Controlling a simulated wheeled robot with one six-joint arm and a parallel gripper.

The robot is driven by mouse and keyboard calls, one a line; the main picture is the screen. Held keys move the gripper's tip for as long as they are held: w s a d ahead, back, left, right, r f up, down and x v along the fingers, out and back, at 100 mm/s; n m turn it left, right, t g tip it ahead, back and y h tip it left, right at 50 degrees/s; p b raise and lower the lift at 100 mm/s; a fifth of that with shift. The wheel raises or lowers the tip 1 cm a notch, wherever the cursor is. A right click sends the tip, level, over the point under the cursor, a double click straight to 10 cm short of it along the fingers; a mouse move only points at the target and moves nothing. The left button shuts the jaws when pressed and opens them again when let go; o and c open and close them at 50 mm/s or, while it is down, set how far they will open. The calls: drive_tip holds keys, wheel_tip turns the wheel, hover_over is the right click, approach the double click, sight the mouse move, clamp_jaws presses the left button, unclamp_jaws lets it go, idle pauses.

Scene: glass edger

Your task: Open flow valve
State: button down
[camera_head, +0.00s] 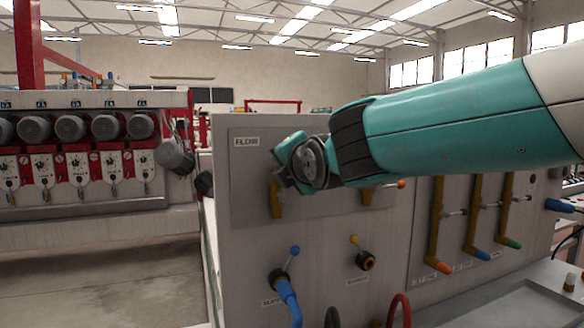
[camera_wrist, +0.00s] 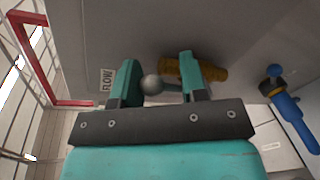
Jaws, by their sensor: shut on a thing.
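The flow valve is on the grey panel below the FLOW label (camera_head: 247,142), which also shows in the wrist view (camera_wrist: 106,80). Its brass body (camera_head: 276,198) shows below my gripper (camera_head: 282,170) in the head view. In the wrist view, the brass body (camera_wrist: 212,71) is partly behind the right finger. The valve handle's grey ball knob (camera_wrist: 152,84) lies between the two fingers of my gripper (camera_wrist: 157,75), which is shut on the handle. My wrist hides the handle in the head view, and its lever shaft is not clear in the wrist view.
A blue-handled valve (camera_head: 287,285) and a yellow-knobbed valve (camera_head: 365,258) sit lower on the panel (camera_head: 325,225). The blue one shows at right in the wrist view (camera_wrist: 290,110). Several brass pipes with levers are to the right. A red and grey machine (camera_head: 75,160) stands at left.

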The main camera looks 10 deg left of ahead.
drive_tip(key=shift+s+a+f+n, duration=0.3)
drive_tip(key=shift+s+a+f, duration=0.05)
drive_tip(key=shift+a+f, duration=0.2)
drive_tip(key=c, duration=0.5)
unclamp_jaws()
drive_tip(key=shift+s, duration=0.1)
drive_tip(key=shift+r, duration=0.1)
drive_tip(key=shift+d+r, duration=0.15)
drive_tip(key=shift+s+d, duration=0.15)
drive_tip(key=b+v, duration=0.5)
drive_tip(key=v, duration=1.2)
